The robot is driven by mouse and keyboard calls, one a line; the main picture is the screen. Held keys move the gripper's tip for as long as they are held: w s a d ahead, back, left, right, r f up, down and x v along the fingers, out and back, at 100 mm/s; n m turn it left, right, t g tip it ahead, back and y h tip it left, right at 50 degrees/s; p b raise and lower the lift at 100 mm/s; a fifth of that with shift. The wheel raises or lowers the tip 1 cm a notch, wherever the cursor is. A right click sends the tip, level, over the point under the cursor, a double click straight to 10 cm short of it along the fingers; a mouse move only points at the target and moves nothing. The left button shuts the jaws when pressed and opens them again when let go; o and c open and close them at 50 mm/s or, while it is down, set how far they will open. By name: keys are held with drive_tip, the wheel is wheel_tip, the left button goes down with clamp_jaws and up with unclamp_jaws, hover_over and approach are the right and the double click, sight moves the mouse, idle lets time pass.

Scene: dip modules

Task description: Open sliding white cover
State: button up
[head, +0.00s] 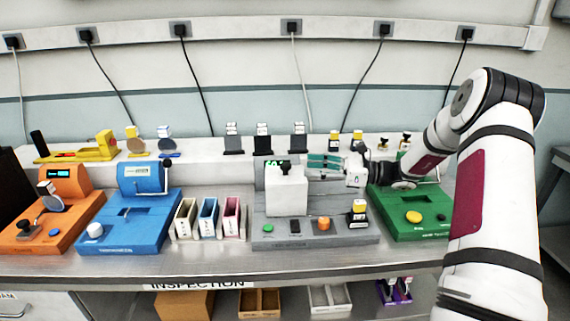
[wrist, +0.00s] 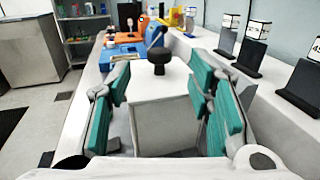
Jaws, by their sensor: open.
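The white cover (head: 286,195) is a boxy block with a black knob on top, set on the grey module (head: 340,240). Its knob (wrist: 161,61) shows ahead in the wrist view, above the cover's pale top (wrist: 150,92). My gripper (head: 309,162) comes in from the right, near knob height, with its teal fingers pointing left. In the wrist view the fingers (wrist: 160,85) are spread to either side, with the knob between them in the picture but farther ahead. The gripper is open and empty. What lies under the cover is hidden.
A blue module (head: 130,230) and an orange module (head: 55,225) stand to the left, and a green module (head: 412,215) to the right. Small open bins (head: 209,218) stand left of the grey module. Small upright items line the ledge (head: 215,148) behind.

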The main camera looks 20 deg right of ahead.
sight(285, 164)
drive_tip(key=x, duration=0.8)
drive_tip(key=shift+w+a+p, duration=0.15)
drive_tip(key=shift+a+p, duration=0.15)
drive_tip(key=shift+p, duration=0.1)
drive_tip(key=shift+c, duration=0.4)
clamp_jaws()
